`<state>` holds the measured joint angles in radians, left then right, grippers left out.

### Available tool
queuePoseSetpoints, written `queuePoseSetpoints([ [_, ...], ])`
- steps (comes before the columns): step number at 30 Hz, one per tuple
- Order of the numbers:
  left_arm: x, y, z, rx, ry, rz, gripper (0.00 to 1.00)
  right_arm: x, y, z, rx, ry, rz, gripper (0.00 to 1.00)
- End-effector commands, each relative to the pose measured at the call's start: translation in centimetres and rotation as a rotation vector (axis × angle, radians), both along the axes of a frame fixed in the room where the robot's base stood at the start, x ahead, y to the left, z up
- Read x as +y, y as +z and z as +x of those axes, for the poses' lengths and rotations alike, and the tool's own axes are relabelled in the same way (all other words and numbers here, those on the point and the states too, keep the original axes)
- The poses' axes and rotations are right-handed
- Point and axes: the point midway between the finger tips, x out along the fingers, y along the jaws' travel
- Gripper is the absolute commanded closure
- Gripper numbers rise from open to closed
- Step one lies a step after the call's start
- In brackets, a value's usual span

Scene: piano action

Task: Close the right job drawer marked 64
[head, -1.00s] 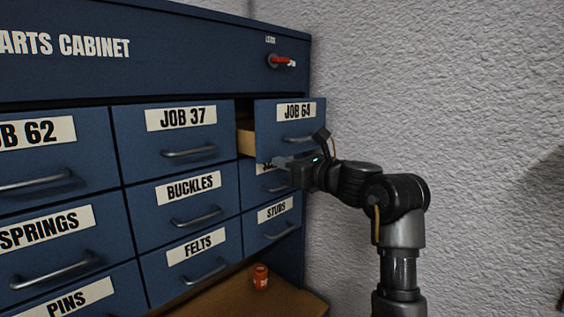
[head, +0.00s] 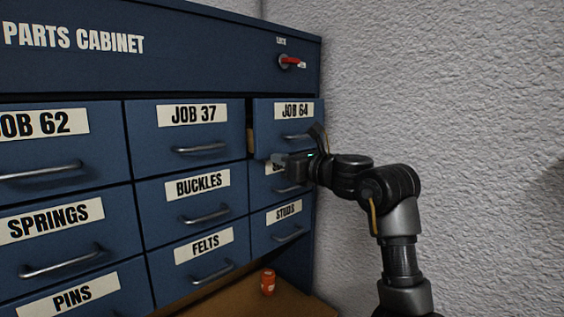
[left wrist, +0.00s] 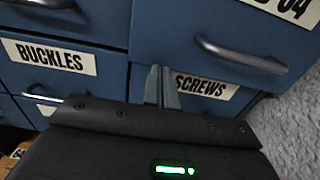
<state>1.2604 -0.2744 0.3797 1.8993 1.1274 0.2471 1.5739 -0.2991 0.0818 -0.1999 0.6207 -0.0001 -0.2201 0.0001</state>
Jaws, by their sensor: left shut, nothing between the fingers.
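The JOB 64 drawer (head: 267,122) is at the top right of the blue parts cabinet. Its front stands slightly proud of the JOB 37 front, with a narrow strip of pale drawer side showing at its left edge. In the left wrist view its front (left wrist: 185,50) and handle fill the upper right. My left gripper (head: 277,159) is shut and empty at the drawer's lower front edge, over the SCREWS label. Its fingertips (left wrist: 161,76) overlap that edge in the left wrist view; I cannot tell whether they touch. My right gripper is not in view.
The JOB 37 drawer (head: 170,140), BUCKLES drawer (head: 165,200) and STUDS drawer (head: 262,232) look shut. A red lock (head: 291,62) is above JOB 64. An orange jar (head: 268,282) stands on the brown surface below. A rough grey wall (head: 460,100) is at the right.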

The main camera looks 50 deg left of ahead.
Motion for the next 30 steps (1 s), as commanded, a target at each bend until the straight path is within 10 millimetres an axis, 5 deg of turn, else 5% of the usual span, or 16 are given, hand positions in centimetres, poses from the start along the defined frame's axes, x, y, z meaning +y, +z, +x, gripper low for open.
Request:
queuePoseSetpoints([
  [18,-11.1,-0.2,0.5,-0.001,0.014,0.001,1.0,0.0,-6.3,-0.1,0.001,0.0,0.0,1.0],
  [30,-11.6,0.5,0.7,0.011,0.041,-0.006,1.0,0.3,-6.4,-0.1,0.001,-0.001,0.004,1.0],
])
